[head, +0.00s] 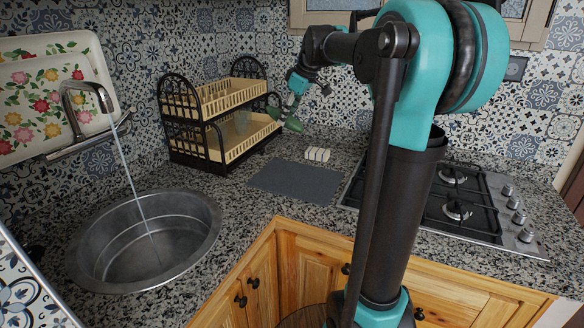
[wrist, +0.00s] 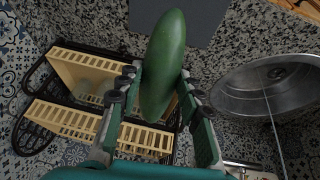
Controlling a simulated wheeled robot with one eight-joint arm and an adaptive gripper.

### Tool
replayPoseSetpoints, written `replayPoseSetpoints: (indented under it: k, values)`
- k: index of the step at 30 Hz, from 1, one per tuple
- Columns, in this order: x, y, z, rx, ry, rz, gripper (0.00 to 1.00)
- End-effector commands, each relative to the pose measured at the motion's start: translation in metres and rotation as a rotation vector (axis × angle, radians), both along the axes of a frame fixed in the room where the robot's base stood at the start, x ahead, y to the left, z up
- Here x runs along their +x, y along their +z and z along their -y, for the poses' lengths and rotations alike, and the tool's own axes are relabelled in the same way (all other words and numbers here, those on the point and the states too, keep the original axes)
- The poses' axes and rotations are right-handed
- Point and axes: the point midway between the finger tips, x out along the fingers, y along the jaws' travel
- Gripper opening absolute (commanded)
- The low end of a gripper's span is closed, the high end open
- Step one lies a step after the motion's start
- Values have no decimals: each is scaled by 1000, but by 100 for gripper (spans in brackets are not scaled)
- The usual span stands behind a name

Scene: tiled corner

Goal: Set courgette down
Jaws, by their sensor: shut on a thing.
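The courgette (wrist: 163,62) is dark green and long. My gripper (wrist: 158,88) is shut on it, with one finger on each side, in the wrist view. In the head view the courgette (head: 294,124) hangs below my gripper (head: 292,108), above the back of the counter, beside the dish rack. It appears held clear of the counter, though the exact height is hard to tell.
A two-tier dish rack (head: 166,142) stands just left of my gripper. A dark grey mat (head: 298,181) lies on the counter, with a small whitish item (head: 317,154) behind it. A sink (head: 212,218) with running water is at left, a gas hob (head: 493,238) at right.

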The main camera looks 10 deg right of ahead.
Motion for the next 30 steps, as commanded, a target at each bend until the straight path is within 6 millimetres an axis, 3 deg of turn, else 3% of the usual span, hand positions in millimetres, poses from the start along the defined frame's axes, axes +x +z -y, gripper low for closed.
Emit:
replayPoseSetpoints:
  k: [9, 15, 30]
  values:
    - [0, -79, 0, 0, 0, 0, 2]
    - [0, -121, 0, 0, 0, 0, 2]
    - [0, -174, 0, 0, 0, 0, 2]
